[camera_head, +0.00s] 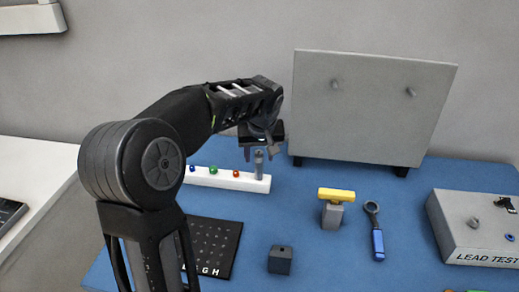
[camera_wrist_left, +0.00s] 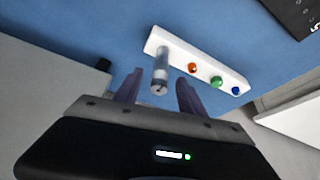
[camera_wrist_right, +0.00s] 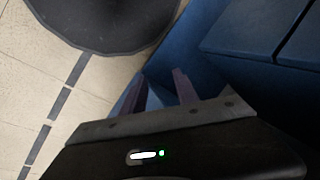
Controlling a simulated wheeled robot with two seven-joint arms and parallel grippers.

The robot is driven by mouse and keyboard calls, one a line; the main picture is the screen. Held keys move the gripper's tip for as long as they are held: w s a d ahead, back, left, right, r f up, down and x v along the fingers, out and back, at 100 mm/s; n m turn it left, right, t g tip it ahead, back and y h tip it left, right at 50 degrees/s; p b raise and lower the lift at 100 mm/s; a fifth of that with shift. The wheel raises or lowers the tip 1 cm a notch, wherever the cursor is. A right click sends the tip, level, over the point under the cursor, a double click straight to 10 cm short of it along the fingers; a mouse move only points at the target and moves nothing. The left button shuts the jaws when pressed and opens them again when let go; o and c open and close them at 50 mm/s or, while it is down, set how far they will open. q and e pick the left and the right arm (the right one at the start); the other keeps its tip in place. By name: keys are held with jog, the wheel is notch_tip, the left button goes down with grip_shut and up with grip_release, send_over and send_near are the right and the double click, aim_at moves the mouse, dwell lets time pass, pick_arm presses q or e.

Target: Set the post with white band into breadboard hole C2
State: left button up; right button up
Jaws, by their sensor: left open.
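A grey post (camera_head: 259,165) stands upright at the right end of a white rack (camera_head: 226,179); the rack also holds blue, green and red pieces. In the left wrist view the post (camera_wrist_left: 160,72) shows a paler band and a dark spot on its end. My left gripper (camera_head: 261,151) is open, with its fingertips (camera_wrist_left: 157,90) on either side of the post and visible gaps. The black breadboard (camera_head: 213,246) lies in front of the rack, partly hidden by my left arm; hole C2 cannot be made out. My right gripper (camera_wrist_right: 160,85) is open and empty.
A grey panel (camera_head: 365,105) stands at the back. A dark block (camera_head: 281,260), a yellow-topped grey block (camera_head: 333,211), a blue-handled ring tool (camera_head: 376,232) and a lead test box (camera_head: 480,230) stand or lie on the blue table (camera_head: 310,185).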

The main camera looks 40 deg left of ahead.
aim_at(259, 163)
pick_arm(q)
jog(key=x, duration=0.5)
jog(key=shift+w+f+p, duration=0.1)
jog(key=shift+f+p, duration=0.2)
jog(key=shift+p, duration=0.1)
jog(key=shift+c, duration=0.2)
grip_shut()
jog(key=c, duration=0.6)
grip_release()
grip_shut()
